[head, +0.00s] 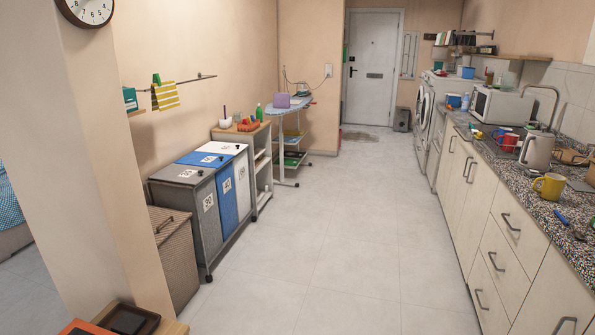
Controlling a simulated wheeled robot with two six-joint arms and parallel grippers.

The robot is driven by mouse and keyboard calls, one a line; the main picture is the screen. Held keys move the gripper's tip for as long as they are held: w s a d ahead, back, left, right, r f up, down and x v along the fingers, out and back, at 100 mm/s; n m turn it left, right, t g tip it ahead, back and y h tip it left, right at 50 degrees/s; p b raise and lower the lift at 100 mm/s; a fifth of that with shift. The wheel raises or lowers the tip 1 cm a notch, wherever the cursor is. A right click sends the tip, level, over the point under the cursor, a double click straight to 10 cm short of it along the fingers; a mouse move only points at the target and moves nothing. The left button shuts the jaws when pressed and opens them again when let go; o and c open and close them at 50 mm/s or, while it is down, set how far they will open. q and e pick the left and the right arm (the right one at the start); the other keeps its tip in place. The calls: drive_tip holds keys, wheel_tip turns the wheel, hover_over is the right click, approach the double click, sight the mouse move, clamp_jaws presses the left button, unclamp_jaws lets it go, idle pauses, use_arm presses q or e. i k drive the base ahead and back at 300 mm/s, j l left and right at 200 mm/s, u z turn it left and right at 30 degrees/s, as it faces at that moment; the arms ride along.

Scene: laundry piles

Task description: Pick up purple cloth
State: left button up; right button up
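A small purple item (281,101) stands at the near left end of the ironing board (291,112), far ahead and left of the picture's middle. It is the only clearly purple thing that could be the cloth, but it is too small to tell whether it is cloth. Neither of my grippers is in view.
Laundry bins (228,190) and a wooden shelf unit (262,160) line the left wall. A wicker hamper (172,255) stands nearer. A kitchen counter (545,190) runs along the right.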

sight(281, 99)
drive_tip(key=i+z, duration=0.1)
drive_tip(key=i, duration=1.95)
drive_tip(key=i+j+u, duration=0.3)
drive_tip(key=i, duration=0.7)
drive_tip(key=i+u, duration=0.35)
drive_tip(key=i, duration=0.65)
